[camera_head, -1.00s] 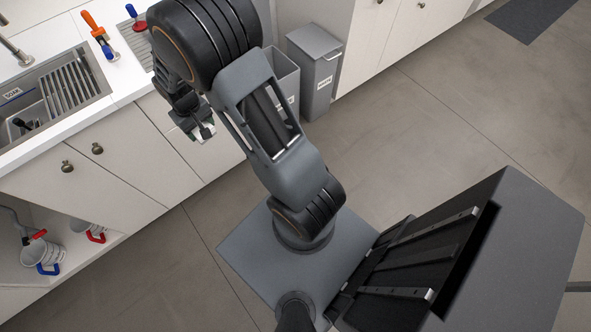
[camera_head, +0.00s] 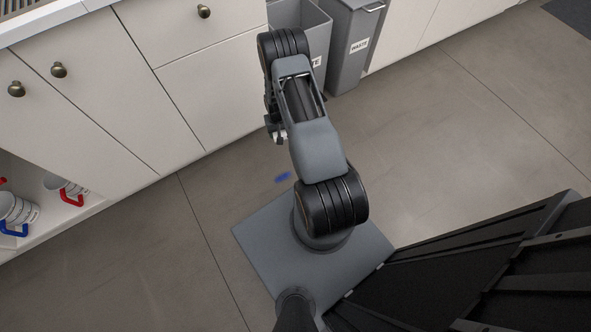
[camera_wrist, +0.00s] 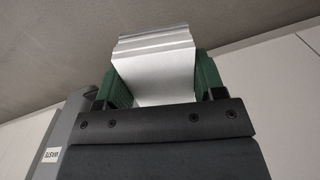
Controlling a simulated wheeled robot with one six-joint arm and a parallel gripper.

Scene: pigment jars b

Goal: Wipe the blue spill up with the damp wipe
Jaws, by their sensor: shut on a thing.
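The blue spill (camera_head: 283,177) is a small blue patch on the grey floor in the head view, just off the edge of my base. My gripper (camera_head: 280,136) is above the floor, a little higher in the picture than the spill, and apart from it. The spill does not show in the wrist view.
White cabinets (camera_head: 80,95) line the left side, with an open shelf of mugs (camera_head: 68,188) at lower left. Grey waste bins (camera_head: 352,45) stand behind my arm; one also shows in the wrist view (camera_wrist: 62,140). Open floor (camera_head: 450,130) lies to the right.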

